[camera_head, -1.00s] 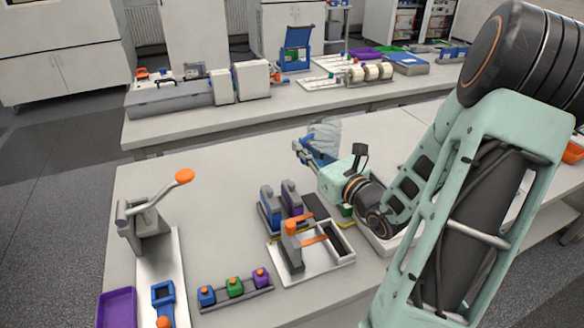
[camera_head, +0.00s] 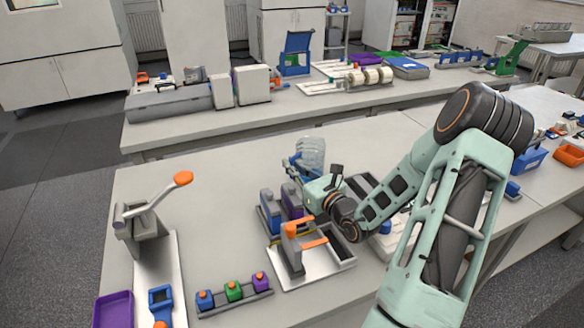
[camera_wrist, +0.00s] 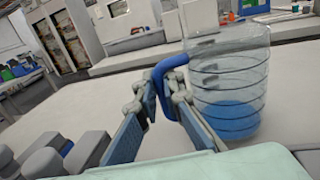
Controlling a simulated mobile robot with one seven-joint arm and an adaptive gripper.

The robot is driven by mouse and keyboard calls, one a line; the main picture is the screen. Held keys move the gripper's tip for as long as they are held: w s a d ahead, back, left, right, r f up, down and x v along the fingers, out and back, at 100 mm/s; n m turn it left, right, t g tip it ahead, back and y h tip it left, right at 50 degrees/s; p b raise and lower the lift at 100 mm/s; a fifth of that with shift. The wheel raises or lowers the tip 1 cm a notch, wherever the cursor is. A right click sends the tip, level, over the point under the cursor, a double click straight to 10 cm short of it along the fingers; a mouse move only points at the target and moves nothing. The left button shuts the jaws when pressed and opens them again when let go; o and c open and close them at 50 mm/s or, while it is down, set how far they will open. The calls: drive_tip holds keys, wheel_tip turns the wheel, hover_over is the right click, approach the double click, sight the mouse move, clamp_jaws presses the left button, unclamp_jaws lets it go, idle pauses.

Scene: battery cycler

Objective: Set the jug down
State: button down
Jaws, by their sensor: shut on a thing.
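The jug is clear and ribbed, with a blue handle and blue in its bottom. In the head view the jug (camera_head: 312,150) is over the far part of the near bench, behind the blue and purple blocks. In the wrist view the jug (camera_wrist: 240,75) is at the right, nearly upright with a slight tilt in the picture. My gripper (camera_wrist: 164,88) is shut on the blue handle (camera_wrist: 168,66), to the left of the jug's body. In the head view my gripper (camera_head: 302,167) is partly hidden. I cannot tell whether the jug's base touches the bench.
A blue and purple block pair (camera_head: 268,209) and a grey frame with orange parts (camera_head: 292,262) stand close in front of the jug. A lever press (camera_head: 146,225) and a purple tray (camera_head: 114,309) are at the left. The bench (camera_head: 222,187) left of the jug is clear.

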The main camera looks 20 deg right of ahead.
drive_tip(key=shift+f, duration=0.15)
drive_tip(key=shift+f, duration=0.2)
drive_tip(key=c, duration=2.1)
unclamp_jaws()
drive_tip(key=shift+r, duration=0.2)
drive_tip(key=shift+s+d, duration=0.1)
drive_tip(key=shift+s, duration=0.2)
drive_tip(key=s, duration=0.3)
drive_tip(key=s+d, duration=0.1)
drive_tip(key=s, duration=0.7)
drive_tip(key=shift+s+d+b, duration=0.2)
drive_tip(key=shift+d+b, duration=0.1)
